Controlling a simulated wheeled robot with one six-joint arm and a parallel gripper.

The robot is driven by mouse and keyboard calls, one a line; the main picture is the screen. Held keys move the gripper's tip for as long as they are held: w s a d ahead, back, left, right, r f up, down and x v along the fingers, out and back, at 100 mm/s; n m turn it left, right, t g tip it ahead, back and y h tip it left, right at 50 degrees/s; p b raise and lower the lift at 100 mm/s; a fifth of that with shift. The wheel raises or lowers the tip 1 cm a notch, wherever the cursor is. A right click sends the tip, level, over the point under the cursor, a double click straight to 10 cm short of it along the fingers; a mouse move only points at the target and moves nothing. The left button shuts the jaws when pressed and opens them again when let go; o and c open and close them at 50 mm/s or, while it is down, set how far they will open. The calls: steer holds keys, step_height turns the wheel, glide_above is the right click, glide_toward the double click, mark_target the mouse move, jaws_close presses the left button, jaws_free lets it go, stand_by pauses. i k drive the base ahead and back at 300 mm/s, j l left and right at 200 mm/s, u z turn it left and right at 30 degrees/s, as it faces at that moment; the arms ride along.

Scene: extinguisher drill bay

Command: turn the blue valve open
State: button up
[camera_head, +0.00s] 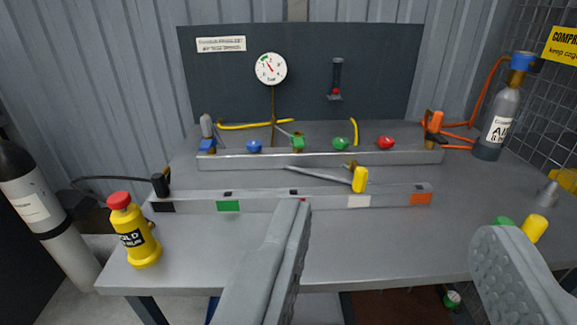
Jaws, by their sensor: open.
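A round blue knob (254,146) sits on the rear grey manifold rail (320,160), left of a green fitting (298,142). Which of the two is the blue valve I cannot tell for sure, nor whether either is turned open. My gripper (396,222) is open, its two grey fingers wide apart in the foreground.
The rail also carries a green knob (341,143) and a red knob (386,142). A front rail (255,202) with a yellow-ended lever (360,179) lies nearer. A yellow canister (137,240) stands left; a gas cylinder (497,115) stands right.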

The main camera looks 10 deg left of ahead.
mark_target(254, 145)
steer(key=i+j, duration=0.35)
steer(key=j, duration=0.15)
steer(key=i+j+u, duration=0.1)
steer(key=i+j, duration=0.3)
steer(key=j, duration=0.1)
